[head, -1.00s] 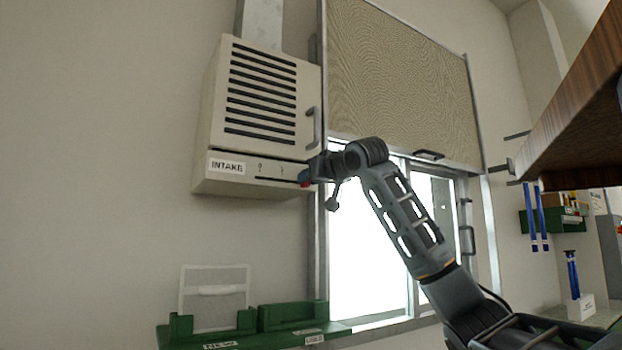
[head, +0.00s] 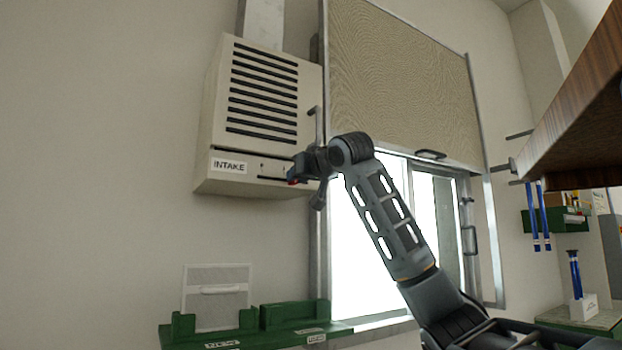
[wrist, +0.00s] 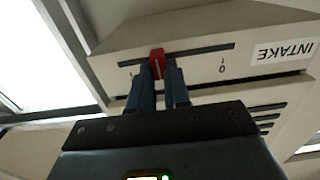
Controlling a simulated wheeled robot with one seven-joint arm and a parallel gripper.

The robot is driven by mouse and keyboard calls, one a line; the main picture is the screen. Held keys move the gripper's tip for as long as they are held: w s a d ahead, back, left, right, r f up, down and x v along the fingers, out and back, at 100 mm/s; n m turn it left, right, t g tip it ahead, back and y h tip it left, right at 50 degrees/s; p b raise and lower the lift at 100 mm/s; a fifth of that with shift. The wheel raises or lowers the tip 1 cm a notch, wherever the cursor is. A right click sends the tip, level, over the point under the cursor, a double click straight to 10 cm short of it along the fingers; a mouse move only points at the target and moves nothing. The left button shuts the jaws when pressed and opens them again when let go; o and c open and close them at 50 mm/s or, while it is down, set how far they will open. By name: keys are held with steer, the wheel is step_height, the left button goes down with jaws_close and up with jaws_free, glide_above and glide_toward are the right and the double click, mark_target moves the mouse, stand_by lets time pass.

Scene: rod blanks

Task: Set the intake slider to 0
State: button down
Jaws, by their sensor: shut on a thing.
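The intake box (head: 212,125) hangs on the wall, with an INTAKE label (head: 229,166) on its lower front. A dark slider slot (wrist: 205,51) runs along that panel, with a 0 mark near the label end and another mark near the far end. The red slider knob (wrist: 157,62) sits in the slot between the marks, nearer the end away from 0; it also shows in the head view (head: 292,181). My gripper (wrist: 159,70) is shut on the knob, one finger on each side. In the head view my gripper (head: 297,172) partly covers the panel's right end.
A half-lowered blind (head: 400,85) and bright window stand right of the box. A green shelf (head: 255,338) with a pale mesh panel (head: 216,290) is below. A wooden overhead cabinet (head: 575,100) juts in at right. The wall left of the box is clear.

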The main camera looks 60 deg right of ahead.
steer(key=w+a, duration=0.1)
steer(key=a, duration=0.1)
steer(key=w+a, duration=0.3)
steer(key=a, duration=0.2)
steer(key=shift+w, duration=0.15)
steer(key=c, duration=1.1)
jaws_free()
steer(key=shift+w+a, duration=0.1)
steer(key=b, duration=0.2)
glide_toward(260, 174)
steer(key=shift+v, duration=1.1)
steer(key=shift+f, duration=0.1)
